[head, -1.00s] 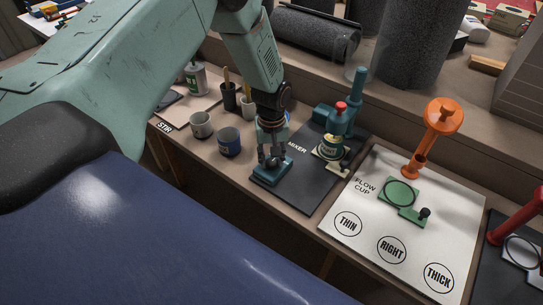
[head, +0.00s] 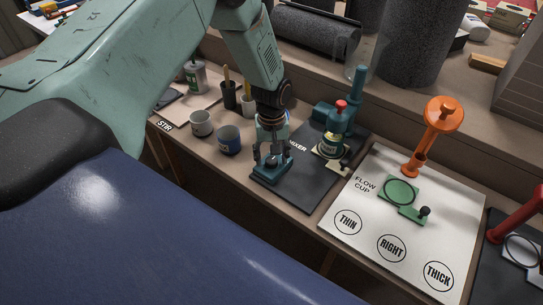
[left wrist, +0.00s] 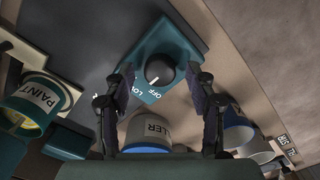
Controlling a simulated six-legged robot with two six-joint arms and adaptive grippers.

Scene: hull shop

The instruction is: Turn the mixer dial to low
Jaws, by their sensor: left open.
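The mixer dial is a round black knob (left wrist: 158,72) with a white pointer mark, on a teal control box (left wrist: 186,40). In the left wrist view the mark points towards the OFF label; a partly seen label starting with LO is beside it. The box also shows in the head view (head: 258,177), at the front of the dark mixer base (head: 305,197). My left gripper (head: 271,161) is open above the box. In the left wrist view its fingers (left wrist: 160,74) are on either side of the knob; contact cannot be told. My right gripper is not in view.
The teal mixer (head: 354,100) with a can (head: 330,143) stands behind the box. The white flow cup board (head: 365,225) is to the right.

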